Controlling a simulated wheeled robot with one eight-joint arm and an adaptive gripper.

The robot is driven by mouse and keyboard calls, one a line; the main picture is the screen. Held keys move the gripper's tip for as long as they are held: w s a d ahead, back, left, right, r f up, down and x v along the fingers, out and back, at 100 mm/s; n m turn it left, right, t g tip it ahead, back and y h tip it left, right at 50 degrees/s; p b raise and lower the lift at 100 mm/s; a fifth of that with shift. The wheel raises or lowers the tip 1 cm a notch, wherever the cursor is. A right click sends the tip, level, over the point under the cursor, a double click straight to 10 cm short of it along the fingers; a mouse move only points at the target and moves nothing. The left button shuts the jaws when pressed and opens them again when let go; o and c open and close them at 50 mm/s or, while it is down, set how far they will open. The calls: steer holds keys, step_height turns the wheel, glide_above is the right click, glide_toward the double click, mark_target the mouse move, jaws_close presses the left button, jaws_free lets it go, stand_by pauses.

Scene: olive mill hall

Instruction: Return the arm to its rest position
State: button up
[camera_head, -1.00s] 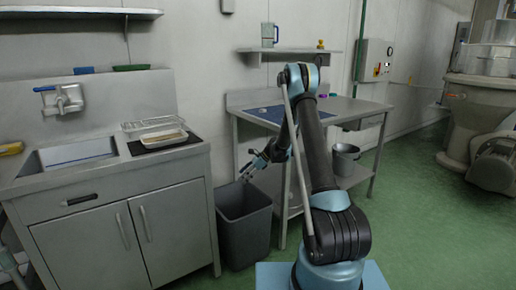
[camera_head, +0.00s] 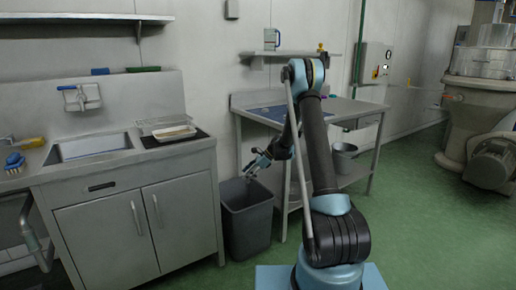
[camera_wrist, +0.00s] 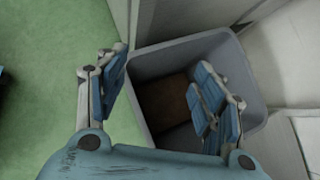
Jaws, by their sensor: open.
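My gripper (camera_head: 254,167) hangs over the open top of a grey waste bin (camera_head: 247,222) in the head view. In the wrist view my gripper (camera_wrist: 165,98) is open, its blue-padded fingers apart with nothing between them. Below it the bin (camera_wrist: 197,48) shows its rim and a brown patch at its bottom; I cannot tell what that patch is. My arm is bent, with its elbow raised in front of the steel table.
A steel table (camera_head: 350,106) with a blue mat (camera_head: 268,113) stands behind my arm, with a bucket (camera_head: 344,158) beneath. A sink cabinet (camera_head: 130,225) with a rack and tray (camera_head: 172,131) stands left. A large machine (camera_head: 484,110) stands right. Green floor is clear at right.

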steer(key=s+d+r+n+h, duration=0.1)
steer(key=s+d+r+n, duration=0.25)
steer(key=s+r, duration=0.4)
steer(key=s+d+r+n+t+h, duration=0.1)
steer(key=s+d+r+n+h, duration=0.1)
steer(key=s+d+r, duration=0.55)
steer(key=s+d+r+n+h, duration=0.1)
steer(key=s+d+r+n, duration=0.15)
steer(key=s+r, duration=0.45)
steer(key=s+d+f+n+h, duration=0.1)
steer(key=s+d+f+n, duration=0.2)
steer(key=s, duration=0.7)
steer(key=s+d+f+n+h, duration=0.2)
steer(key=s+d+n, duration=0.1)
steer(key=s, duration=0.7)
steer(key=s+d+f+n+t+h, duration=0.1)
steer(key=s+d+f+n, duration=0.2)
steer(key=s, duration=0.7)
steer(key=shift+d+f+h, duration=0.3)
steer(key=shift+d, duration=0.7)
steer(key=shift+w+f, duration=0.2)
steer(key=shift+w, duration=0.25)
steer(key=shift+c, duration=0.2)
